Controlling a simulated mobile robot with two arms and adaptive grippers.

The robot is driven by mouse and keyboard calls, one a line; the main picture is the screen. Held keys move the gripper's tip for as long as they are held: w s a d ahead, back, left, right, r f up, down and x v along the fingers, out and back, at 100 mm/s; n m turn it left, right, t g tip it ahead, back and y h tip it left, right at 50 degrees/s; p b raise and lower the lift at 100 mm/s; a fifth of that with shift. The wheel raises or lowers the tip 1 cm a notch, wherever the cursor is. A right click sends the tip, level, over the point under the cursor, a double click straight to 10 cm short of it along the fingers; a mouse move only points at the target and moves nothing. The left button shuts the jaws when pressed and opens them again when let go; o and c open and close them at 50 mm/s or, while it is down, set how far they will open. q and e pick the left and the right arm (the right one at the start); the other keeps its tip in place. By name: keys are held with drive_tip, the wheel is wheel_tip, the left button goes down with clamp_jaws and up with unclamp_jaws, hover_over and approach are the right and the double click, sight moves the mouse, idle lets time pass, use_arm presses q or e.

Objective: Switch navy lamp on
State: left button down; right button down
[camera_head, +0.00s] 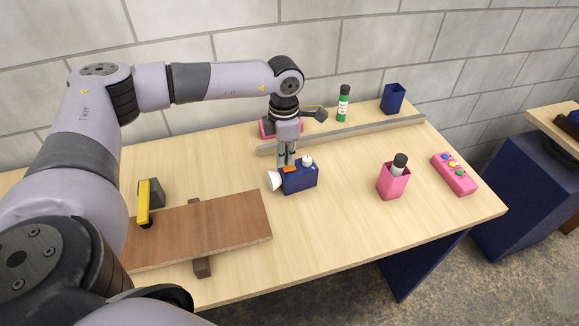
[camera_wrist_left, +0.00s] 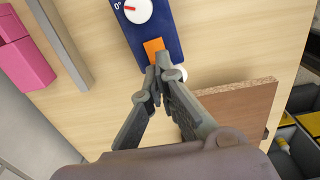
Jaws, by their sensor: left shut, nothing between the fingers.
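The navy lamp (camera_head: 300,180) is a dark blue box on the table, with a white lamp head on its left side, an orange patch and a white knob on top. In the left wrist view the navy lamp (camera_wrist_left: 153,32) shows its white dial with a red mark and "0°", and the orange patch (camera_wrist_left: 153,48). My left gripper (camera_head: 286,162) is shut and empty, pointing down just above the orange patch. In the left wrist view its fingertips (camera_wrist_left: 158,62) meet at the patch's edge; I cannot tell whether they touch it. My right gripper is not in view.
A brown board (camera_head: 235,222) lies over a dark bar on the left, near a yellow-and-grey tool (camera_head: 148,202). A grey rail (camera_head: 350,134) runs behind the lamp.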

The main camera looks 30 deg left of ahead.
sight(285, 168)
use_arm(q)
drive_tip(key=shift+s+f+b, duration=0.1)
drive_tip(key=shift+f+b, duration=0.7)
drive_tip(key=shift+f, duration=0.3)
idle(0.3)
drive_tip(key=shift+r+p, duration=0.65)
drive_tip(key=shift+r, duration=0.2)
drive_tip(key=shift+r+p, duration=1.55)
drive_tip(key=shift+r, duration=1.15)
drive_tip(key=shift+f, duration=0.1)
